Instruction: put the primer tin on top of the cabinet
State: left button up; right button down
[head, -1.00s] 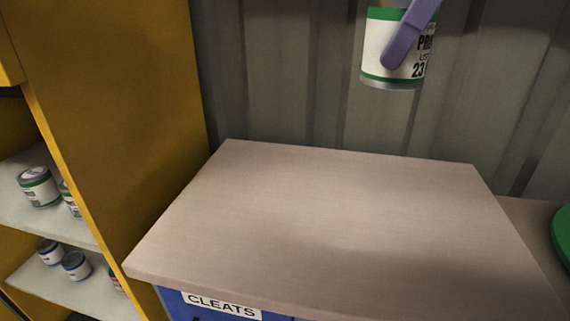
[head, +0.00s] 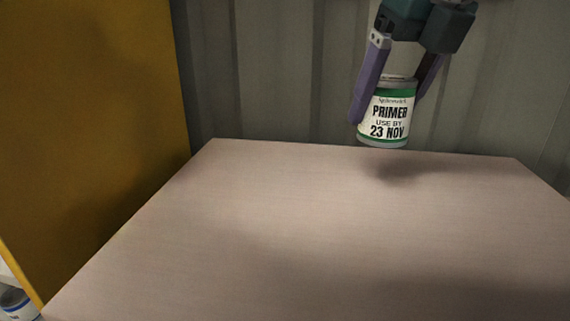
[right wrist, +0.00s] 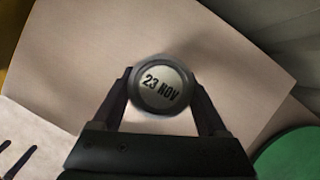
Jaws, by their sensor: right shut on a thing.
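The primer tin (head: 388,118) is white with green bands and reads "PRIMER USE BY 23 NOV". My right gripper (head: 390,95) is shut on it, one purple finger on each side, and holds it upright. The tin is above the far part of the cabinet top (head: 300,220), with a shadow on the surface beside it. In the right wrist view the tin's lid (right wrist: 160,84), marked "23 NOV", sits between the fingers, over the pale cabinet top (right wrist: 120,40). My left gripper is not in view.
A yellow shelf unit (head: 90,120) stands at the left, with part of a tin (head: 18,303) at its lower edge. A grey corrugated wall (head: 290,70) rises behind the cabinet. The cabinet top is bare. A green round thing (right wrist: 290,155) lies at the lower right in the wrist view.

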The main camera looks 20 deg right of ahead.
aim_at(403, 114)
notch_tip(403, 114, down, 5)
jog(key=shift+r+b, duration=0.1)
jog(key=shift+b, duration=0.25)
jog(key=shift+f+b, duration=0.45)
jog(key=shift+f, duration=1.45)
jog(key=shift+w+f, duration=0.1)
grip_release()
jog(key=p+v, duration=0.2)
jog(key=v, duration=0.9)
jog(key=shift+p, duration=0.4)
jog(key=shift+s+r, duration=0.2)
jog(key=shift+r, duration=0.4)
